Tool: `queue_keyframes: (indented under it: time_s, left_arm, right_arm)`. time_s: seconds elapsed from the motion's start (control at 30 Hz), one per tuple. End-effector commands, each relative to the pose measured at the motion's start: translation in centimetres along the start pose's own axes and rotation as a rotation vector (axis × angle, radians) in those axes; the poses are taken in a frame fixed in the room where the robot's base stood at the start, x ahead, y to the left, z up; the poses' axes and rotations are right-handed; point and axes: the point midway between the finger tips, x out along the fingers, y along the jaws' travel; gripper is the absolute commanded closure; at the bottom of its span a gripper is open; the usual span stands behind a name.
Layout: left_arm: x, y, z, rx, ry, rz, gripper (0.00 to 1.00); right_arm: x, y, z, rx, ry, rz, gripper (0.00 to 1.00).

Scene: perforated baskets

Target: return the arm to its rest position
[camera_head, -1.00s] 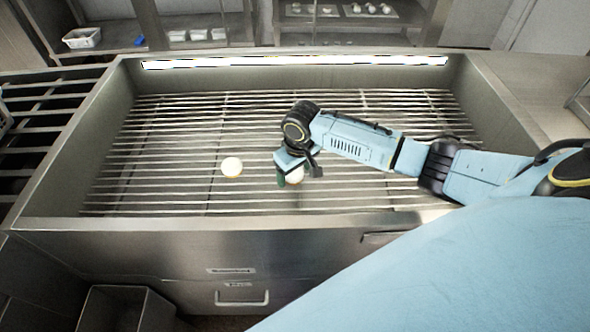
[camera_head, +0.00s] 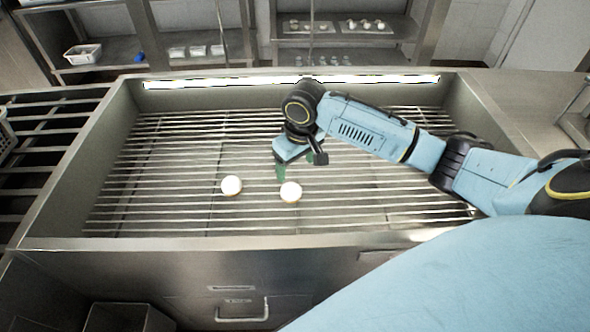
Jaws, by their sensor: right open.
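My right arm (camera_head: 372,131) reaches in from the right over a steel basin with a wire rack. My right gripper (camera_head: 296,170) points down above the rack, open and empty, with green fingertips. Two round white objects rest on the rack. One white object (camera_head: 290,192) lies just below the gripper in the picture and appears apart from it. The other white object (camera_head: 231,185) lies a little to its left. My left gripper is not in view.
The wire rack (camera_head: 180,150) is clear around the white objects. The basin's steel rim (camera_head: 180,244) runs along the front. A slatted rack stands at the left. Shelves with a white basket (camera_head: 83,54) and small items are at the back.

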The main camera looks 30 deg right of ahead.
Motion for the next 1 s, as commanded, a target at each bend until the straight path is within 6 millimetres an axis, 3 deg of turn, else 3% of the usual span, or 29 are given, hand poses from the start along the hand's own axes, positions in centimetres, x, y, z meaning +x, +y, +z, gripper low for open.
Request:
queue_keyframes:
  time_s: [0.67,1.0]
  left_arm:
    - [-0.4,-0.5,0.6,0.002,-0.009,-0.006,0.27]
    - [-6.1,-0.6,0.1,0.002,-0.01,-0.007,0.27]
  right_arm:
    - [-0.7,0.0,0.0,0.0,-0.001,0.0,0.27]
    - [-6.4,0.0,-0.7,0.0,0.0,0.0,0.27]
